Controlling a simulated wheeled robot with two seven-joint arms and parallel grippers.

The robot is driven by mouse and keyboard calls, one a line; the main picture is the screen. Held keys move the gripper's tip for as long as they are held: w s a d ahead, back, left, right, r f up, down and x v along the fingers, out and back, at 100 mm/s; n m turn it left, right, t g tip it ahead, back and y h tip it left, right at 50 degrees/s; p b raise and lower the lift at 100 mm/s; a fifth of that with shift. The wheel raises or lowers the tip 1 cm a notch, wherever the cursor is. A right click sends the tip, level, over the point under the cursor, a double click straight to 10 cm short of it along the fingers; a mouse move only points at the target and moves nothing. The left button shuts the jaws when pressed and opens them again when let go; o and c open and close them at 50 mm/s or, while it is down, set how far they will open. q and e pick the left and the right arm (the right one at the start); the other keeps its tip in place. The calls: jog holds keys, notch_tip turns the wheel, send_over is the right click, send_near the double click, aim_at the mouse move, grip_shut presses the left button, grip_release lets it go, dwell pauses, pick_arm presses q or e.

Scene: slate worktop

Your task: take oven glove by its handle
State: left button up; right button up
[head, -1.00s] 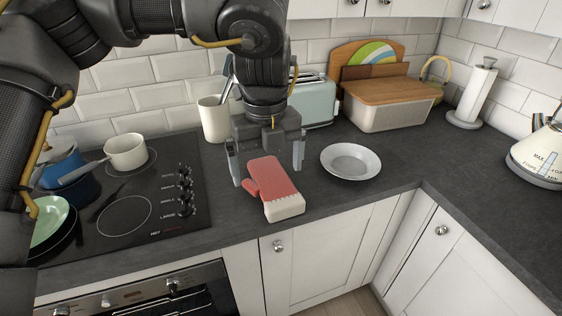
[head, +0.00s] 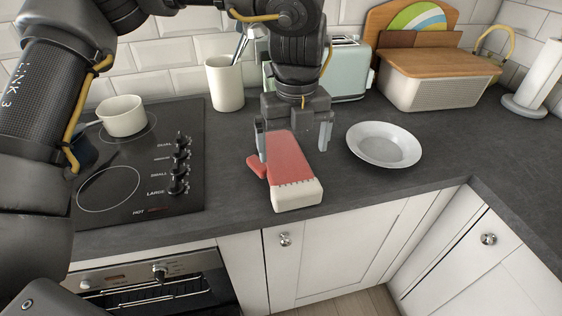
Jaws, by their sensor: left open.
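The oven glove (head: 290,165) is red with a cream cuff. It lies on the slate worktop near the front edge, cuff towards the front and thumb to the left. My left gripper (head: 294,142) is over the far end of the glove, pointing down. Its jaws are open, one finger on each side of the glove, and the left finger is close to the thumb. I cannot tell whether the fingers touch the glove. My right gripper is not in view.
A black hob (head: 150,180) with a cream pot (head: 123,116) is to the left. A utensil crock (head: 225,84), mint toaster (head: 346,72) and bread bin (head: 432,90) stand behind. Worktop between glove and plate is clear.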

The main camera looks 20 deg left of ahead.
pick_arm(q)
send_over(293, 177)
notch_tip(293, 177, down, 4)
jog(key=shift+f, duration=0.1)
jog(key=shift+s+f, duration=0.1)
jog(key=shift+f, duration=0.05)
notch_tip(293, 177, down, 5)
jog(key=shift+a+r+p, duration=0.1)
jog(key=shift+p, duration=0.4)
jog(key=shift+c, duration=0.4)
jog(key=c, duration=0.9)
jog(key=shift+c, duration=0.2)
